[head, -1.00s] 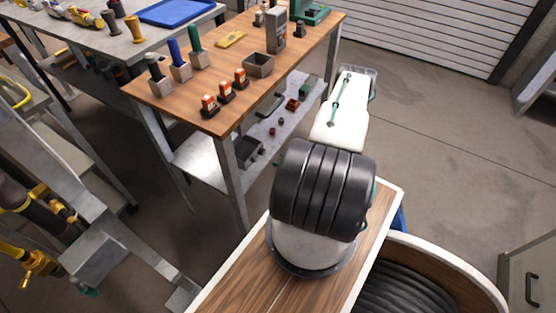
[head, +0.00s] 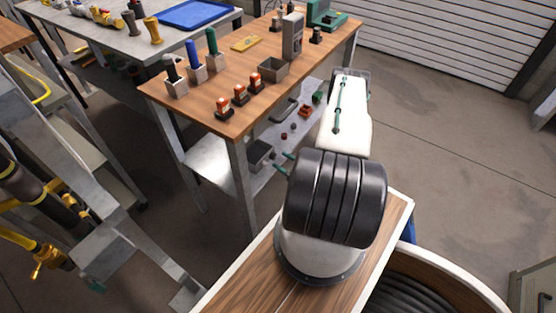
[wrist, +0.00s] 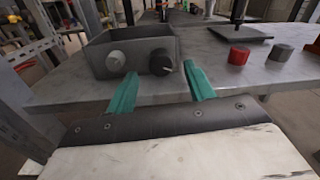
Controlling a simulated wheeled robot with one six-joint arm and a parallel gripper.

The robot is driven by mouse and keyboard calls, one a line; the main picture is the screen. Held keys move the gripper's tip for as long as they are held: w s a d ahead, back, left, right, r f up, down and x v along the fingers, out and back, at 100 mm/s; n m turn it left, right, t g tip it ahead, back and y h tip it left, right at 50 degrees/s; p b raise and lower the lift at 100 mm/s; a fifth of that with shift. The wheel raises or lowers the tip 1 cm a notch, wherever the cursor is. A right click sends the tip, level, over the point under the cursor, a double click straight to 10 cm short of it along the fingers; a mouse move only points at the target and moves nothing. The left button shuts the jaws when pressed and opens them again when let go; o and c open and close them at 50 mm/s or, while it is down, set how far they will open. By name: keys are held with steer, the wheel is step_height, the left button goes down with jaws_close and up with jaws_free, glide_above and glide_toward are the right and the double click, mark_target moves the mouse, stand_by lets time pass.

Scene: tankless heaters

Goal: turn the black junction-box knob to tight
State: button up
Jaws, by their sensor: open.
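The grey junction box (wrist: 132,49) sits on a metal shelf (wrist: 70,88) in the wrist view. Its front carries a grey knob (wrist: 116,60) on the left and a black knob (wrist: 161,62) on the right. The black knob has a light mark toward its lower right. My gripper (wrist: 159,70) is open, its green fingers apart on either side of the black knob in the picture. I see no contact with the knob. In the head view the box (head: 260,154) is on the lower shelf, with my green fingertips (head: 285,163) just right of it.
A red cylinder (wrist: 239,55) and a grey one (wrist: 284,53) stand right of the box on the shelf. The wooden bench top (head: 220,100) is above the lower shelf, and a metal bench leg (head: 240,180) stands near the box. Open floor (head: 430,130) lies right of the bench.

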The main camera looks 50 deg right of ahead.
mark_target(273, 156)
steer(key=shift+w, duration=1.3)
steer(key=c, duration=1)
steer(key=shift+m, duration=2.9)
